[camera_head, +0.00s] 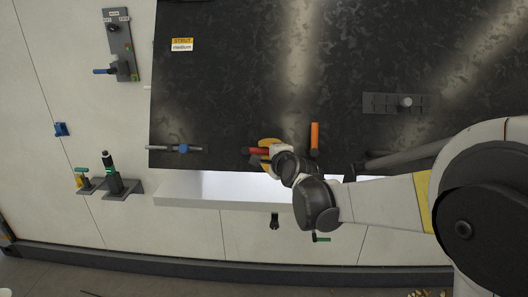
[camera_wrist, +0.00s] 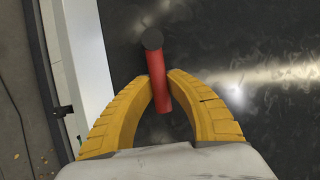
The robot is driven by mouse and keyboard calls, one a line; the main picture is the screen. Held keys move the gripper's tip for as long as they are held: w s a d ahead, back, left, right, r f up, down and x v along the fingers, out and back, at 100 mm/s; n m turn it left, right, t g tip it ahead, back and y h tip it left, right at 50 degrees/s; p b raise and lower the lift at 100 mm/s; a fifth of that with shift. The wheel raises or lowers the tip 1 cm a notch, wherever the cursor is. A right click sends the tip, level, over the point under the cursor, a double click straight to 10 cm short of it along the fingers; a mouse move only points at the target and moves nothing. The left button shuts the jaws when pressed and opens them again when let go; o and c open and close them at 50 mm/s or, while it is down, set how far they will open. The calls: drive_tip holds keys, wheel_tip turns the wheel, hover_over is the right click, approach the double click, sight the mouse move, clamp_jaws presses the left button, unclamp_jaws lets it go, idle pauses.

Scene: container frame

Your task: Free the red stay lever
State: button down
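The red stay lever (camera_head: 258,150) is a short red bar near the lower edge of a large dark panel (camera_head: 220,90). In the wrist view the red lever (camera_wrist: 158,82) runs from a dark round end (camera_wrist: 152,39) down between my yellow fingers. My gripper (camera_head: 266,151) is at the lever, and in the wrist view the fingertips of my gripper (camera_wrist: 160,78) close in on both sides of it. They appear to touch it. The lever's mount is partly hidden in the head view.
An orange handle (camera_head: 315,138) stands just right of my gripper. A white ledge (camera_head: 220,188) runs below the panel.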

sight(244, 139)
drive_tip(key=shift+r, duration=0.1)
drive_tip(key=r+n+p, duration=0.1)
drive_tip(key=n, duration=0.1)
drive_tip(key=w+r+n+g, duration=0.1)
drive_tip(key=n, duration=0.1)
drive_tip(key=shift+a+g+p, duration=0.1)
drive_tip(key=shift+g+p, duration=0.2)
drive_tip(key=shift+p, duration=0.05)
drive_tip(key=n, duration=0.1)
drive_tip(key=a+r+n+g+p, duration=0.1)
drive_tip(key=n, duration=0.1)
drive_tip(key=w+r+n+g+p, duration=0.1)
drive_tip(key=n, duration=0.1)
drive_tip(key=shift+a, duration=0.3)
drive_tip(key=n, duration=0.1)
drive_tip(key=a+n+g+h+p, duration=0.1)
drive_tip(key=a+n, duration=0.1)
drive_tip(key=n, duration=0.1)
drive_tip(key=shift+w+r+g+h, duration=0.3)
drive_tip(key=shift+r+g+h, duration=0.1)
drive_tip(key=shift+w+a+n+g+h+p, duration=0.15)
drive_tip(key=shift+a+n+h+p, duration=0.25)
drive_tip(key=shift+n, duration=0.4)
drive_tip(key=shift+s+a+n+g+h+p, duration=0.1)
drive_tip(key=shift+a+n+g+h+p, duration=0.1)
drive_tip(key=shift+a+n+h, duration=0.45)
drive_tip(key=shift+d+n+y, duration=0.1)
drive_tip(key=shift+n+y, duration=0.15)
drive_tip(key=c, duration=1.3)
unclamp_jaws()
